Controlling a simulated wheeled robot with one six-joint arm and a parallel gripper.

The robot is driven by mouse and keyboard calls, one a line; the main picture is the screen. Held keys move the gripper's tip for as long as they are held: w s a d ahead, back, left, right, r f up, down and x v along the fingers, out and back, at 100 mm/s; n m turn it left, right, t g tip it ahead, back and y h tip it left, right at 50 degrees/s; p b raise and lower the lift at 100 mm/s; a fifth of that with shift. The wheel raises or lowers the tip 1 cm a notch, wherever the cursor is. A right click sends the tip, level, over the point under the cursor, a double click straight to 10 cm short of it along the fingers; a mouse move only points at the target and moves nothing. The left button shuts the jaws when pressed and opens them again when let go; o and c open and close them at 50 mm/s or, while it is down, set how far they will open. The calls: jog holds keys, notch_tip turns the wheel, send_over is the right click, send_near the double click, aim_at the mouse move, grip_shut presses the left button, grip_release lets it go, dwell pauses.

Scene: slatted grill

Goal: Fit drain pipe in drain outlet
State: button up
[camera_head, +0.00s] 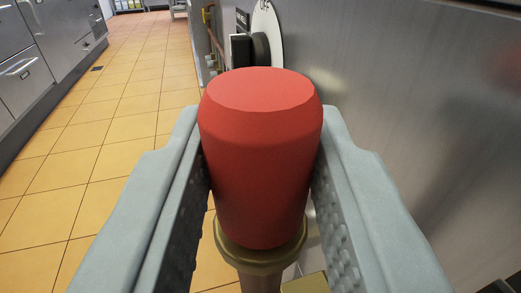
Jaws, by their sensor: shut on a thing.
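A red, round-edged cylinder (261,155) stands upright in the middle of the view, and I take it to be the end of the drain pipe. A brass collar (262,257) sits directly below it, with a copper-brown tube (261,281) running down out of view. My gripper (262,135) is shut on the red cylinder, one grey finger on its left side and one on its right. The lower end of the tube is outside the picture. I cannot make out the drain outlet, or whether the pipe touches it.
A brushed steel panel (430,110) rises close on the right. A black knob (247,50) with a white round plate (267,25) sticks out behind the red cylinder. Copper piping (211,32) is beyond it. Tiled floor (110,120) lies open on the left, with steel cabinets (45,50) farther left.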

jog(key=shift+f, duration=6.05)
dwell(0.5)
jog(key=o, duration=1.2)
jog(key=shift+c, duration=0.2)
jog(key=s, duration=1.7)
jog(key=shift+s+d, duration=0.2)
jog(key=shift+d, duration=0.05)
